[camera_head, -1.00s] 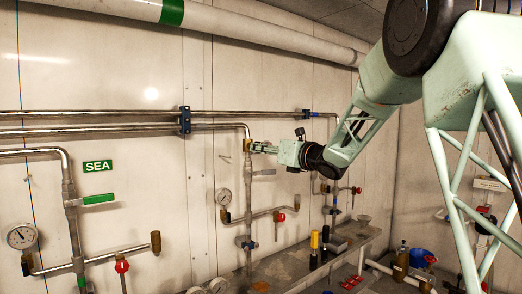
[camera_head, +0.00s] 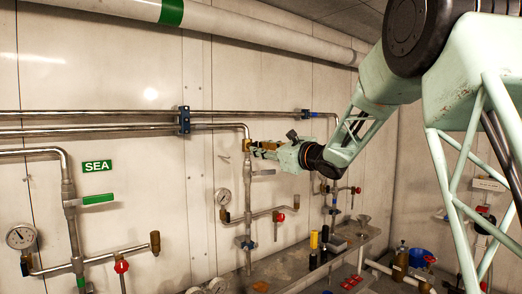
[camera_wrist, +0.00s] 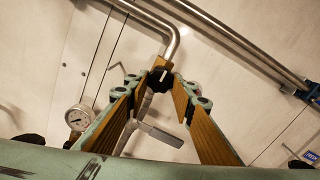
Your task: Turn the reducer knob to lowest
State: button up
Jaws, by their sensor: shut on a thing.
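The reducer knob (camera_wrist: 160,79) is black with a white pointer line and sits in the middle of the wrist view, on the vertical pipe below the bend. My gripper (camera_wrist: 161,76) has its two brown-padded fingers closed on the knob, one fingertip on each side. In the head view my gripper (camera_head: 251,147) reaches left to the middle pipe, and its fingers hide the knob there. The pointer line leans slightly off the picture's vertical in the wrist view. Any scale marks around the knob cannot be made out.
A grey lever handle (camera_wrist: 160,134) lies just below the knob. A pressure gauge (camera_head: 223,197) and a red-handled valve (camera_head: 280,217) are lower on the same pipework. Horizontal pipes (camera_head: 90,114) run above along the wall. A bench (camera_head: 285,266) stands below.

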dwell(0.3)
jog(key=o, duration=0.8)
jog(key=shift+o, duration=0.2)
jog(key=shift+s, duration=0.1)
jog(key=v, duration=1.1)
jog(key=shift+s+d, duration=0.25)
jog(key=shift+d, duration=0.1)
